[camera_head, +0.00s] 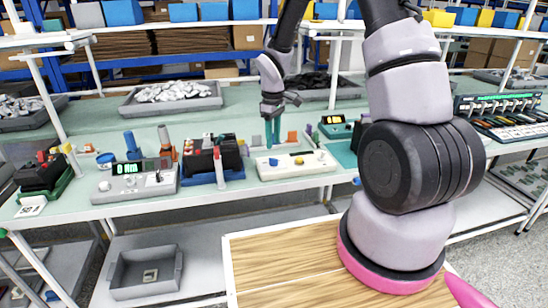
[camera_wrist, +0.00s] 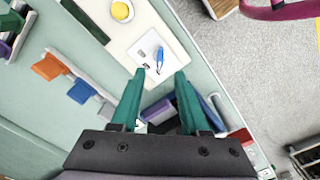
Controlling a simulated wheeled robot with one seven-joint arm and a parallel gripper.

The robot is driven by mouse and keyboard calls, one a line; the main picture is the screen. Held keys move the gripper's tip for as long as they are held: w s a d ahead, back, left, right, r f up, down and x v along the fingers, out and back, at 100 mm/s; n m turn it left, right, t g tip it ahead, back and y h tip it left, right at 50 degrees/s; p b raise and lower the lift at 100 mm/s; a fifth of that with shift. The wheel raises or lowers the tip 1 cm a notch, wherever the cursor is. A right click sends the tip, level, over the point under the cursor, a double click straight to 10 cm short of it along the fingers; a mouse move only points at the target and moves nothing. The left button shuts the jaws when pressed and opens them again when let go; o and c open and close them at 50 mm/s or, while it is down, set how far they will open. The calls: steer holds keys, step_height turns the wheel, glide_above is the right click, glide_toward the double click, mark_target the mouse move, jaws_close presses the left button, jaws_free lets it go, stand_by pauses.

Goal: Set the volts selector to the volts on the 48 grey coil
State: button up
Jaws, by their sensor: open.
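My gripper (camera_head: 273,132) is above the cream panel (camera_head: 318,167) on the bench. Its two teal fingers are apart and empty in the wrist view (camera_wrist: 160,75). A small blue selector knob (camera_wrist: 159,57) sits on a white plate of that panel, just beyond the fingertips and not touched. A yellow round button (camera_wrist: 121,11) is farther along the panel. I cannot read the marks around the knob, so I cannot tell if it is the volts selector. No coil marked 48 can be made out in either view.
A grey box with a green display (camera_head: 132,182) and dark devices with red parts (camera_head: 212,158) stand left of the panel. An orange clip (camera_wrist: 48,66) and a blue clip (camera_wrist: 82,92) are beside it. Part trays (camera_head: 172,100) lie behind. A wooden top (camera_head: 280,270) is in front.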

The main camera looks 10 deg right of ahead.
mark_target(273, 159)
step_height(273, 159, down, 7)
steer(key=shift+f, duration=0.1)
stand_by(0.3)
jaws_close()
